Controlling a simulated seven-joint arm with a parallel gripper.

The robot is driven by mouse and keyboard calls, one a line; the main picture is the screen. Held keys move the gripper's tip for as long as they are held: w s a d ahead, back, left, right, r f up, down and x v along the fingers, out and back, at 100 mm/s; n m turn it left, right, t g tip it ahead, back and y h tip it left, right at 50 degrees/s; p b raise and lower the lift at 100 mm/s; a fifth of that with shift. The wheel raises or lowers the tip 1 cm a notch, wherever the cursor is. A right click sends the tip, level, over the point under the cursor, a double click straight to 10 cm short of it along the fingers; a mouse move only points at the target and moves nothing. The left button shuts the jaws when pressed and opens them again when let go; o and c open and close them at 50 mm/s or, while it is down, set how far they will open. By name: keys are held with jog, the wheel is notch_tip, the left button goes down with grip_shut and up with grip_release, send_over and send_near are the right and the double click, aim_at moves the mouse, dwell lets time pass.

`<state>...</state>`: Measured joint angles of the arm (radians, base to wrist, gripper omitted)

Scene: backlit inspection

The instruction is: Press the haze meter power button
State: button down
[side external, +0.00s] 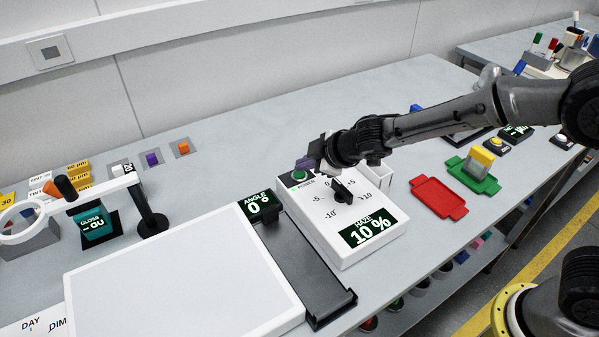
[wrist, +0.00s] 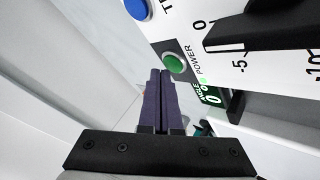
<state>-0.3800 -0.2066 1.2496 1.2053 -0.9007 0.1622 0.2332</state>
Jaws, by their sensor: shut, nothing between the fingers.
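The haze meter (side external: 335,250) is a white box with a dark knob (side external: 342,192) on a printed scale and a display reading "HAZE 10 %". Its round green power button (side external: 299,175) sits at the far left corner, labelled POWER. The button also shows in the wrist view (wrist: 174,63). My gripper (side external: 303,166) is shut and empty, its purple fingers close beside the button. In the wrist view the fingertips (wrist: 160,72) end just short of the button's near edge. I cannot tell whether they touch it.
A blue button (wrist: 135,8) lies near the green one. Left of the meter are a dark rail with an "ANGLE 0°" display (side external: 258,203) and a large white panel (side external: 185,285). A red tray (side external: 438,197) and green tray (side external: 473,180) lie right.

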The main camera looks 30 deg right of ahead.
aim_at(304, 175)
jog(key=shift+f, duration=0.1)
dwell(0.4)
jog(key=shift+f, duration=0.4)
jog(key=shift+r, duration=0.4)
jog(key=shift+r, duration=3.05)
